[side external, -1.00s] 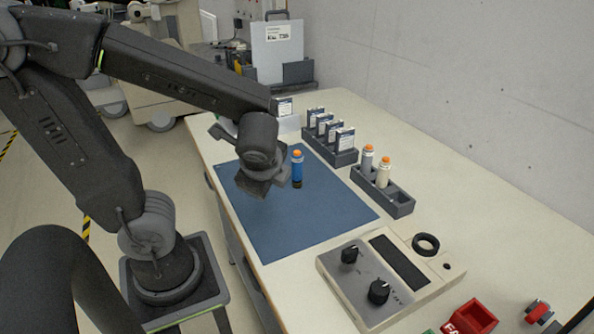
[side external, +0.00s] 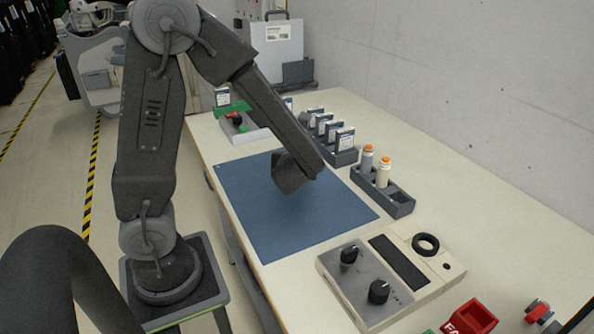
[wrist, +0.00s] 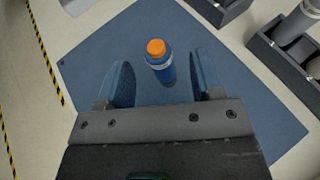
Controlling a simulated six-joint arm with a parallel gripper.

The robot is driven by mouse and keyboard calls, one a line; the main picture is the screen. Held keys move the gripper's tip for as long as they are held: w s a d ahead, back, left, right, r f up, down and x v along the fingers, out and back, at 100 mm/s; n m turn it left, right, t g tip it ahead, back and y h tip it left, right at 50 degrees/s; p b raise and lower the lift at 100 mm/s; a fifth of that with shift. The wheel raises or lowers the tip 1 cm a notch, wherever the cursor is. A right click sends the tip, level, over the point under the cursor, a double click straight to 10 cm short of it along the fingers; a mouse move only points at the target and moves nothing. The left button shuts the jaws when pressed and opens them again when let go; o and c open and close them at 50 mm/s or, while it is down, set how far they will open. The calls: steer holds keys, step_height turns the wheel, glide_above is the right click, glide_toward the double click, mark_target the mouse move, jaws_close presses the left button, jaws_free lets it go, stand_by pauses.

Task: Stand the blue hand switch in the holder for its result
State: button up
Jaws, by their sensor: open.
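The blue hand switch (wrist: 163,72), with an orange top, stands on the blue mat (side external: 265,225); the arm hides it in the side view. My gripper (wrist: 162,66) is open, pointing down, with one finger to either side of the switch in the wrist view. I cannot tell how far above or around it the fingers are. In the side view my gripper (side external: 294,178) is over the mat. A red holder (side external: 474,316) with partly visible white letters is at the lower right. A green holder (side external: 232,108) is at the far end.
A dark rack (side external: 398,207) holds a grey and a white hand switch, with an empty slot nearest the camera. Another rack (side external: 346,157) holds several cards. A test unit with knobs (side external: 368,285) stands in front.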

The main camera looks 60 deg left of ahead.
steer(key=shift+f+x, duration=0.2)
steer(key=shift+x, duration=1.3)
steer(key=shift+f+x, duration=0.15)
steer(key=shift+x, duration=1.4)
steer(key=shift+s+d, duration=0.1)
steer(key=shift+s, duration=0.1)
steer(key=c, duration=1.1)
steer(key=shift+r, duration=0.1)
steer(key=shift+r, duration=0.5)
steer(key=s+a+r, duration=0.6)
steer(key=s+r, duration=0.3)
steer(key=r, duration=0.1)
steer(key=shift+s+a, duration=0.35)
